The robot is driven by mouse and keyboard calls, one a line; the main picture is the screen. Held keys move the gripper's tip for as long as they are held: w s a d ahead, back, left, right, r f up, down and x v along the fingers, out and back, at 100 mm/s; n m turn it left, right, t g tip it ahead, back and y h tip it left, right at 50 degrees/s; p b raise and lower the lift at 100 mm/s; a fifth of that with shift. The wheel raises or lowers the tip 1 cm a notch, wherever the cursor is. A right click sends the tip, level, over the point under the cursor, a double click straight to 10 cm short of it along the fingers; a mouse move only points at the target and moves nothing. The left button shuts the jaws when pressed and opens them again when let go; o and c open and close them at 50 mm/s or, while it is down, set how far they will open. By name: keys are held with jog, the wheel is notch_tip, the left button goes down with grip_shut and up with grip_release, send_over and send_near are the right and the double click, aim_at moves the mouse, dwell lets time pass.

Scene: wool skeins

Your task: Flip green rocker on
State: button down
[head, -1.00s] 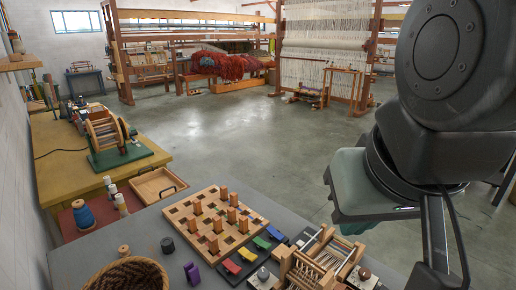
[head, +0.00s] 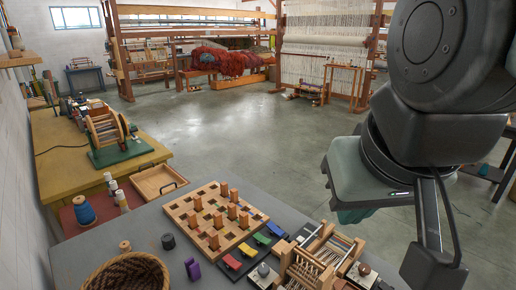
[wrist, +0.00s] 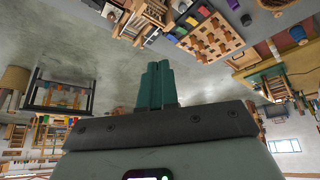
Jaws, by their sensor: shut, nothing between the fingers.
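The green rocker (head: 262,240) is one of a row of small coloured rockers on a dark strip along the near right edge of the wooden pegboard. It lies between the yellow rocker (head: 248,250) and the blue rocker (head: 276,230). I cannot tell which way it is tipped. In the wrist view the rockers are small near the top, beyond the fingertips. My gripper (wrist: 157,66) is shut and empty, its teal fingers together. In the head view it hangs up and right of the rockers, clear of the bench; its fingertips are hard to make out there.
The pegboard (head: 184,207) with several upright pegs lies left of the rockers. A small wooden loom (head: 318,258) stands to their right, close by. The red rocker (head: 232,262), a purple piece (head: 192,269) and a wicker basket (head: 128,272) are nearer. Open floor lies beyond the bench.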

jog(key=w+a+f+n+g, duration=0.1)
jog(key=w+a+f+n, duration=0.1)
jog(key=w, duration=0.8)
jog(key=w+a+f+n+g, duration=0.1)
jog(key=w+f+n, duration=0.15)
jog(key=w, duration=0.75)
jog(key=w+a+f+n+g, duration=0.1)
jog(key=w+a+f+n, duration=0.1)
jog(key=w+f, duration=0.5)
jog(key=w+a+f+n+g+y, duration=0.1)
jog(key=w+f, duration=0.5)
jog(key=f, duration=0.8)
jog(key=shift+w+a+f+n, duration=0.3)
jog(key=shift+w+a+n, duration=0.15)
jog(key=shift+a, duration=0.5)
jog(key=shift+f, duration=0.1)
send_over(265, 241)
notch_tip(265, 241, down, 12)
jog(key=shift+d+f, duration=0.15)
jog(key=shift+s+d+f, duration=0.15)
jog(key=shift+s+f, duration=0.05)
jog(key=shift+f, duration=0.4)
